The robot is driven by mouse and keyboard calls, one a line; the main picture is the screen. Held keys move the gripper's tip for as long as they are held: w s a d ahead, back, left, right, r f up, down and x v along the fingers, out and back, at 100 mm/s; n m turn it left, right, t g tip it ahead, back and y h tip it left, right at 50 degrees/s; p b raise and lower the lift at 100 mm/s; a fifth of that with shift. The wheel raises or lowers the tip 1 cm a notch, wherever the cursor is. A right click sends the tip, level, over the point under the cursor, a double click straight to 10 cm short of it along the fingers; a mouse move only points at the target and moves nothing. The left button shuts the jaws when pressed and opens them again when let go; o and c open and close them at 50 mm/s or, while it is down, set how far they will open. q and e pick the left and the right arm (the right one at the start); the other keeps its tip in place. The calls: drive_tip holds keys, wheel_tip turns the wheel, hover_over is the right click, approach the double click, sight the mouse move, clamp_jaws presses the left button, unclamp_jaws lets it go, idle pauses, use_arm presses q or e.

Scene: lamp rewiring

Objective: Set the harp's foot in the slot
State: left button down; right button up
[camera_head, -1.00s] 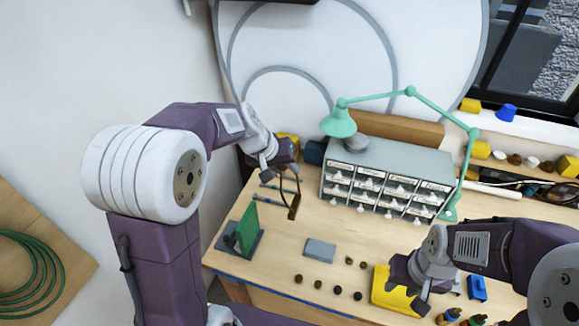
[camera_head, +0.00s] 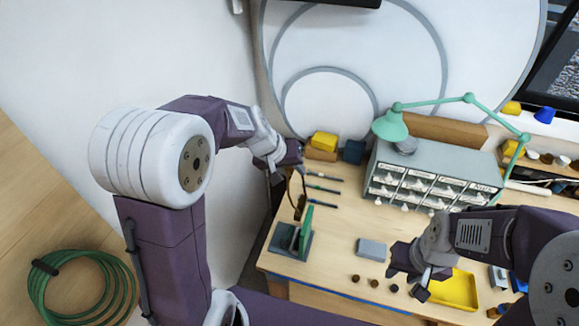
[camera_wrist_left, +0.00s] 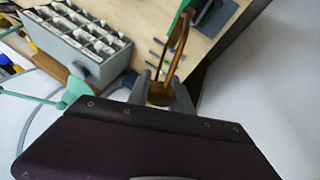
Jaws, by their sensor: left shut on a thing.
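The harp (camera_head: 301,203) is a thin brown loop with a flat foot at its lower end. My left gripper (camera_head: 292,170) is shut on it and holds it over the left part of the table. In the left wrist view the harp (camera_wrist_left: 184,40) runs up from between the fingers (camera_wrist_left: 162,90). The harp's lower end hangs close beside a green upright board (camera_head: 306,226) on a dark grey base (camera_head: 278,240). I cannot make out the slot or whether the foot touches anything. My right gripper (camera_head: 412,278) hangs by the yellow tray; its jaw gap is unclear.
A grey drawer cabinet (camera_head: 438,168) with a green lamp (camera_head: 391,127) stands at the back. Pen-like tools (camera_head: 324,189) lie behind the harp. A grey block (camera_head: 371,248), small dark knobs and a yellow tray (camera_head: 457,290) are along the front.

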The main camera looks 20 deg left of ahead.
drive_tip(key=shift+d+f, duration=0.1)
drive_tip(key=shift+d, duration=0.1)
wheel_tip(320, 180, down, 16)
drive_tip(key=b, duration=1.6)
idle(0.5)
idle(0.8)
